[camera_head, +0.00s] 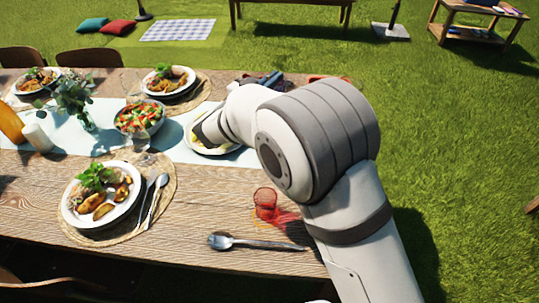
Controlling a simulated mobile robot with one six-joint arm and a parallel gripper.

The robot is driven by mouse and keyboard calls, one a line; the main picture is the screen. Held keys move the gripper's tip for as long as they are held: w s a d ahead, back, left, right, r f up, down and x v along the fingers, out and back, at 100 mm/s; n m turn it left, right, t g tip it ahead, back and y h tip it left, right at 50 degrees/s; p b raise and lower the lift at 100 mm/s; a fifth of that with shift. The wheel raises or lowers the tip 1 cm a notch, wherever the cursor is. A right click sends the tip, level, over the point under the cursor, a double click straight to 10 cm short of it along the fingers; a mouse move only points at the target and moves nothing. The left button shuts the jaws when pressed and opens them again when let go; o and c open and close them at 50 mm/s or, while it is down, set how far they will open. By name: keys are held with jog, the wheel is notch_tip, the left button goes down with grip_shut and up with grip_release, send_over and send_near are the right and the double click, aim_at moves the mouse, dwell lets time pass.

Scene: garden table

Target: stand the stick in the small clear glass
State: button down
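My arm reaches in from the lower right and bends over the table. Its dark end, with my gripper (203,130), is low over a white plate (221,150) on the runner. The fingers are too small and hidden to show whether they are open or shut. I cannot make out a stick; it may be hidden by my arm. A clear glass (140,142) stands left of that plate, behind the front dinner plate. Another clear glass (131,84) stands farther back. I cannot tell which is the small one. Something yellowish lies on the plate under my gripper.
A red glass (265,203) and a large spoon (258,243) are near the front right. A dinner plate (76,214) with food, cutlery, a salad bowl (155,122) and a leafy vase (86,122) crowd the left. Bare wood (205,205) is free at front centre.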

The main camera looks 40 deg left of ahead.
jog(key=shift+f, duration=0.3)
jog(key=c, duration=1.5)
grip_release()
jog(key=shift+c, duration=0.2)
jog(key=shift+s, duration=0.15)
jog(key=s+f+b, duration=0.1)
jog(key=s, duration=0.6)
jog(key=shift+s+a, duration=0.25)
jog(key=shift+a, duration=0.05)
